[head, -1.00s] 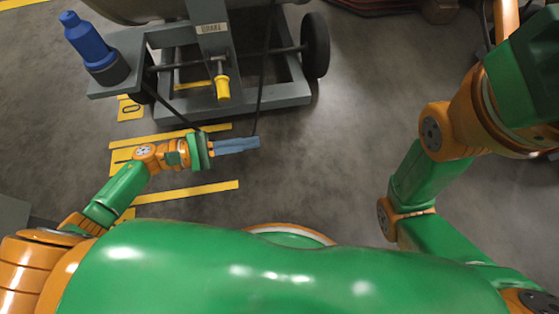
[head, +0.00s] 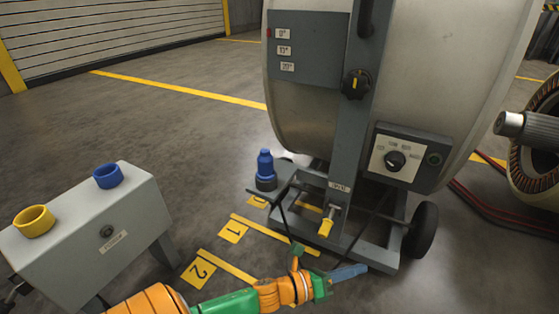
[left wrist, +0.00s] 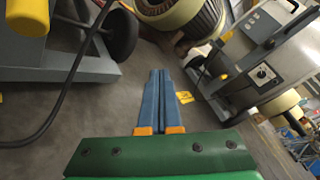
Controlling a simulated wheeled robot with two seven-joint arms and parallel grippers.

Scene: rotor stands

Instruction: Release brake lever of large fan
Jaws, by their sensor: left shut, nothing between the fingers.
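The large fan (head: 305,115) is a big grey drum on a wheeled grey frame (head: 375,260), at the centre right of the head view. Its brake lever has a yellow grip (head: 326,227) below a small label on the upright. A yellow grip at the top left of the left wrist view (left wrist: 27,17) appears to be the same one. My left gripper (head: 362,269) is low in front of the frame, its blue fingers pointing right, apart from the lever. In the left wrist view its fingers (left wrist: 157,75) are shut and empty. My right gripper is out of view.
A black cable (left wrist: 75,80) hangs near my left gripper in the wrist view. A blue cylinder (head: 265,165) stands on the frame's left side. A grey box (head: 95,225) with yellow and blue rings is at left. A wheel (head: 422,230) is at the frame's right.

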